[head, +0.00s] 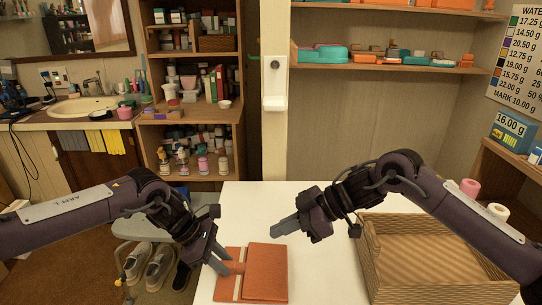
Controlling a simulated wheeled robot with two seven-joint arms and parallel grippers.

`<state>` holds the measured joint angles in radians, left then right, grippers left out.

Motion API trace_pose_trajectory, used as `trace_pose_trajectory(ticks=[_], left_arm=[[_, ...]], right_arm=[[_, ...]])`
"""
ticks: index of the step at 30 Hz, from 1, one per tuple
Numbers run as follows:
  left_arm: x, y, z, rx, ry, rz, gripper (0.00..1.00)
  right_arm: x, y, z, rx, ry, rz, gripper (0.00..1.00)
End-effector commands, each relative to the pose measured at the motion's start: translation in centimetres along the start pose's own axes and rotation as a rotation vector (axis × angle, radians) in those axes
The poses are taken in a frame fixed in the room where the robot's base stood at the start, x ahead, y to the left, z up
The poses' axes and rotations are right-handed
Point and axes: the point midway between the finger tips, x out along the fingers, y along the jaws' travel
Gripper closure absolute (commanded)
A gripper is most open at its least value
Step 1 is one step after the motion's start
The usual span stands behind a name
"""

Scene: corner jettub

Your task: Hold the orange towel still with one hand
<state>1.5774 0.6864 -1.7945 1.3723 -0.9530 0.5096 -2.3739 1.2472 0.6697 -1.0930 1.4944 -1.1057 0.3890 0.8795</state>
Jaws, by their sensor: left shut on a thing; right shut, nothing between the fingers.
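The orange towel (266,272) lies folded on the white table (330,262) at the front. Its thicker folded part is on the right, and a flatter part with a pale stripe is on the left. My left gripper (223,267) reaches down to the towel's left part and is shut on it; the fingers partly hide that edge. My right gripper (272,231) is shut and empty, above the table just beyond the towel's far edge and apart from it.
A striped open box (375,270) stands on the table at the right, under my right arm. Pink and white rolls (470,187) stand behind it. Shelves with bottles and boxes (195,165) are at the back. Shoes (160,265) are on the left below. The table's middle is clear.

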Motion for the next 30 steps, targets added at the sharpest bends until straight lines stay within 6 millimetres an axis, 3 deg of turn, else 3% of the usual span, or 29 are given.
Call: trace_pose_trajectory(ticks=[1,2,7,20,30], left_arm=[[0.2,-0.1,-0.2,-0.003,0.004,-0.003,1.0],[0.2,-0.1,-0.2,-0.003,0.004,-0.003,0.74],[0.2,-0.1,-0.2,-0.003,0.003,-0.003,0.52],[-0.7,0.0,-0.1,-0.001,0.001,0.001,0.52],[-7.4,0.1,-0.1,-0.001,0.002,0.004,0.52]], right_arm=[[0.0,0.0,0.0,0.0,0.0,0.0,1.0],[0.0,0.0,0.0,0.0,0.0,0.0,1.0],[0.0,0.0,0.0,0.0,0.0,0.001,1.0],[0.0,0.0,0.0,0.0,0.0,0.001,1.0],[0.0,0.0,0.0,0.0,0.0,0.001,1.0]])
